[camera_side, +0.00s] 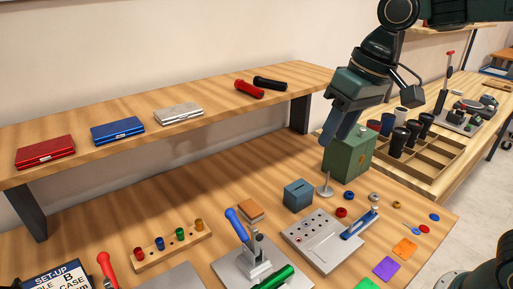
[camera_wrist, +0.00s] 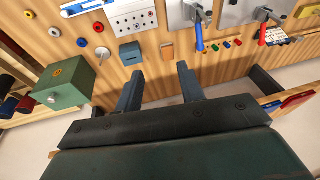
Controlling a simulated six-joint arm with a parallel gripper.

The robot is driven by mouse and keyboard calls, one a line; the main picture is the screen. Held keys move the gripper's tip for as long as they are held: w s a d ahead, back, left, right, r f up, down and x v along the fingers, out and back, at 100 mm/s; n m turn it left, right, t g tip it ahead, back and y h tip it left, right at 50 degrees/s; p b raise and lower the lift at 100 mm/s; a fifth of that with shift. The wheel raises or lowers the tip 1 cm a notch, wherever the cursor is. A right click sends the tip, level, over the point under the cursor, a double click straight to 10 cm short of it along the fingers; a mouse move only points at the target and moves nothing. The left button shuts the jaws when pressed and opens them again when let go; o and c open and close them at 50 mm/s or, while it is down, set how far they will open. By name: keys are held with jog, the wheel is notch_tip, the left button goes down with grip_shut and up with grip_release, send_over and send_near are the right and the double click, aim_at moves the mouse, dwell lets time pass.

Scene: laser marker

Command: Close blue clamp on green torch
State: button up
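The blue clamp has a blue handle (camera_side: 232,220) raised up and leaning left, over a metal base plate (camera_side: 226,268) near the bottom of the side view. The green torch (camera_side: 275,278) lies at the clamp's front, partly cut off by the picture edge. Whether the clamp jaw touches it I cannot tell. The blue handle also shows in the wrist view (camera_wrist: 199,38); the torch is not clearly visible there. My gripper (camera_side: 328,152) is high above the back right of the bench, away from the clamp. In the wrist view its fingers (camera_wrist: 160,72) are apart with nothing between them.
A red-handled clamp (camera_side: 107,268) stands to the left. A green box (camera_side: 348,157) is below my gripper, with a small blue box (camera_side: 298,194) beside it. A raised shelf (camera_side: 226,100) at the back carries cases and torches. A peg rack (camera_side: 165,243) lies left of the clamp.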

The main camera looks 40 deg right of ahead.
jog(key=w+a+f+g, duration=0.1)
jog(key=w+a+f, duration=0.1)
jog(key=w+a, duration=0.4)
jog(key=g, duration=0.2)
send_over(236, 219)
jog(key=d, duration=0.3)
notch_tip(236, 219, down, 6)
jog(key=shift+w+a+r, duration=0.15)
jog(key=shift+a+r, duration=0.05)
jog(key=f, duration=0.4)
jog(key=a+f, duration=0.1)
jog(key=f, duration=0.4)
jog(key=a+f, duration=0.1)
jog(key=f, duration=0.3)
jog(key=shift+a+f, duration=0.2)
jog(key=shift+f, duration=0.1)
jog(key=shift+c, duration=0.2)
grip_shut()
